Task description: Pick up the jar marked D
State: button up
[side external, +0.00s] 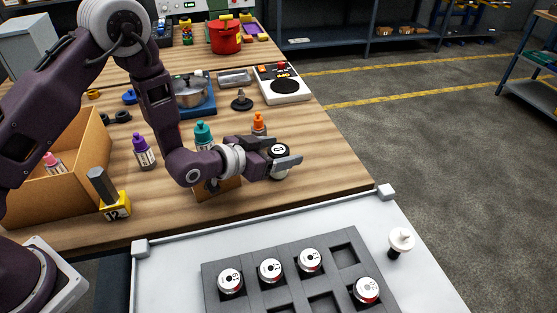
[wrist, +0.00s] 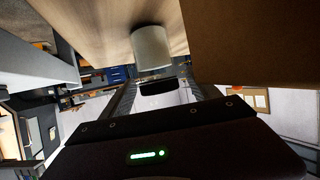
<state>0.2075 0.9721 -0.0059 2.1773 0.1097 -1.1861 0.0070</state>
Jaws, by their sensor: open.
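The jar marked D (side external: 278,149) stands on the wooden table near its right edge, with a dark top bearing a round white label. My gripper (side external: 283,157) reaches it from the left, held level and open, with its fingers around or beside the jar. The near finger hides part of the jar's body. In the wrist view a pale cylinder (wrist: 151,48), apparently this jar, lies ahead of the gap between my open fingers (wrist: 162,88). Contact cannot be told.
A brown block (side external: 217,190) and an orange-capped bottle (side external: 259,122) stand close to my gripper. A teal-capped bottle (side external: 204,134) is behind my wrist. A grey rack (side external: 210,272) with several white-topped jars lies in front. An open box (side external: 60,205) is at left.

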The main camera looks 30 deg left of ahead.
jog(key=x, duration=0.2)
jog(key=shift+w+d+f, duration=0.1)
jog(key=shift+w, duration=0.15)
jog(key=c, duration=1.5)
